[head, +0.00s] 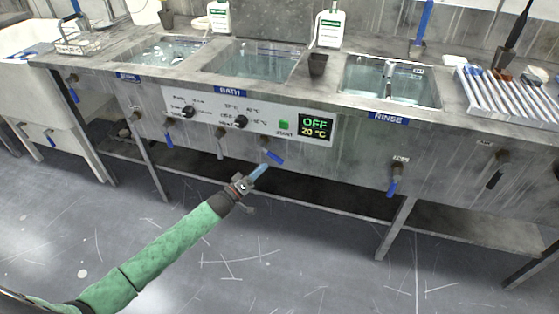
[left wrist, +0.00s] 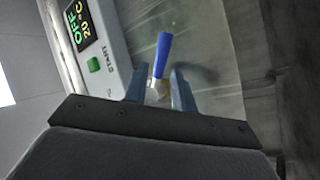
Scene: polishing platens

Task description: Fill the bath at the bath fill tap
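The bath (head: 262,62) is the middle sunken basin in the grey counter, above the blue BATH label (head: 230,91); clear liquid seems to show in it. Below the control panel is a tap with a blue lever (head: 274,157), slanting down to the right. I cannot read a label on it. My left gripper (head: 260,172) is just in front of and below this tap. In the left wrist view, its fingers (left wrist: 160,88) are apart, with the blue lever (left wrist: 162,55) and pale tap body between and beyond them. Contact is not clear. My right gripper is out of view.
The panel has two black knobs, a green START button (head: 284,125) and a display (head: 316,126) reading OFF, 20 °C. Other taps line the counter front, including one under RINSE (head: 396,180). The floor in front is clear.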

